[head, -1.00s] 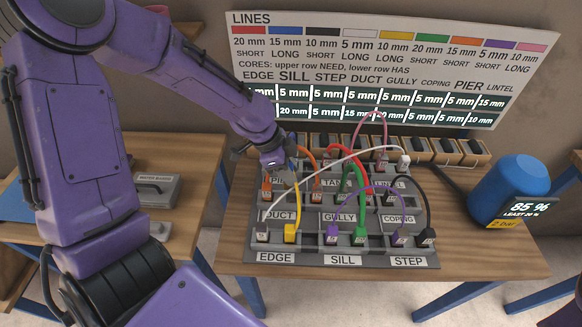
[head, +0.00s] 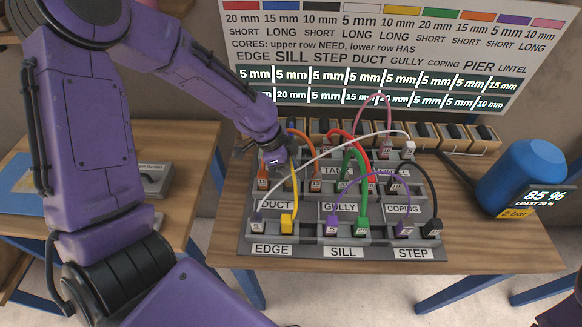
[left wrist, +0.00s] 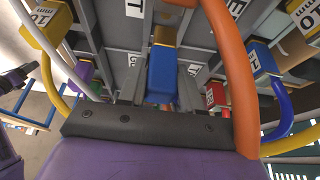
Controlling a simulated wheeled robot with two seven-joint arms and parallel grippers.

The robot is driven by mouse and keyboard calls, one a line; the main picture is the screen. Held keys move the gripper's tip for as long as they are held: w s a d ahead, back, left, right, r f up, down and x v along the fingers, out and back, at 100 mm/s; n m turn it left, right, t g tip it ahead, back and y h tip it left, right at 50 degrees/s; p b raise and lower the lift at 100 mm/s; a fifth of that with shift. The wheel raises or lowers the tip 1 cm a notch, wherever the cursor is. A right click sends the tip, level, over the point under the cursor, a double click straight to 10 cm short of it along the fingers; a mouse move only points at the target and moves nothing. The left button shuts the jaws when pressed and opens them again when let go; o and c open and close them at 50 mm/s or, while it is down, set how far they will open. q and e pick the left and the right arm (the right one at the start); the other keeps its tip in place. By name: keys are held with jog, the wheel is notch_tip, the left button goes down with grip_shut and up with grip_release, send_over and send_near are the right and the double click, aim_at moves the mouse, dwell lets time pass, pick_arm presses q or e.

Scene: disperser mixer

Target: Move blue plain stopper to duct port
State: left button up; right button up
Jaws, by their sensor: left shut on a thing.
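My left gripper (head: 273,160) is over the back left of the grey port panel (head: 345,252), above the DUCT label (head: 277,204). In the left wrist view its two grey fingers close on a blue block (left wrist: 162,74), which appears to be the stopper. An orange-yellow part shows at the block's far end. In the head view the gripper hides most of the block. The sockets behind the DUCT label are partly hidden by the gripper and cables, so I cannot tell whether the block touches a port. My right gripper is out of view.
Cables arch close around the left gripper: an orange one (left wrist: 232,80), a yellow one (head: 295,190) and a white one (head: 330,148). Another blue plug (left wrist: 262,60) is beside them. A blue tank (head: 520,178) stands at the right, and a sign board (head: 375,60) behind.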

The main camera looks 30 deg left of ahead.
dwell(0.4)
pick_arm(q)
jog(key=shift+p, duration=0.6)
dwell(0.5)
jog(key=shift+f+b, duration=1.25)
jog(key=shift+f, duration=0.85)
jog(key=o, duration=1.1)
jog(key=shift+o, duration=0.2)
